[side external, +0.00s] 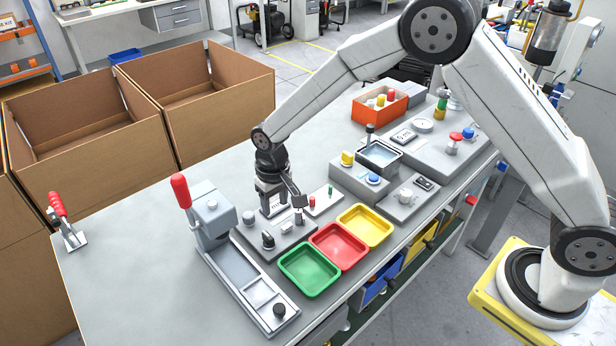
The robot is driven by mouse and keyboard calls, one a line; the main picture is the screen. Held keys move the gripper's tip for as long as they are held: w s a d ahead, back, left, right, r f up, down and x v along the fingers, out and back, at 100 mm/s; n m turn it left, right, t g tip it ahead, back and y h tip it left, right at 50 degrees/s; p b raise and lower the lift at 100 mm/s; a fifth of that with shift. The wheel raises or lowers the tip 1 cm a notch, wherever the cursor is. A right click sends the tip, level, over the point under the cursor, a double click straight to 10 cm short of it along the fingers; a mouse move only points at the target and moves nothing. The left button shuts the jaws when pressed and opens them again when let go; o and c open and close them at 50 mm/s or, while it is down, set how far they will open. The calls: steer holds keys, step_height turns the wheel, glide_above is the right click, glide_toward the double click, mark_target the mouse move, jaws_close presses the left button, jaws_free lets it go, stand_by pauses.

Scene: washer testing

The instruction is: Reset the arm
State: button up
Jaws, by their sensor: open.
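My gripper (284,203) is at the end of my arm, low over the middle of the grey workbench. It points down above a grey test fixture (277,241) with small knobs on top. It is open and I see nothing held in it. Its fingertips are small here, and I cannot tell whether they touch the fixture. My arm reaches across the bench from its base at the lower right.
A press with a red handle (181,191) stands left of my gripper. Green (310,269), red (340,246) and yellow (365,225) trays sit to its right. Cardboard boxes (95,150) stand behind. A red-handled clamp (66,222) is at far left. The front-left bench is clear.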

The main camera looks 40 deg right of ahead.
steer(key=s+d+r+t, duration=0.1)
steer(key=s+d+r, duration=0.3)
steer(key=s+d, duration=0.3)
steer(key=s+d+r+t, duration=0.1)
steer(key=s+d+r, duration=0.3)
steer(key=s, duration=0.9)
steer(key=d, duration=0.3)
steer(key=shift+s+r, duration=0.15)
steer(key=shift+r, duration=0.05)
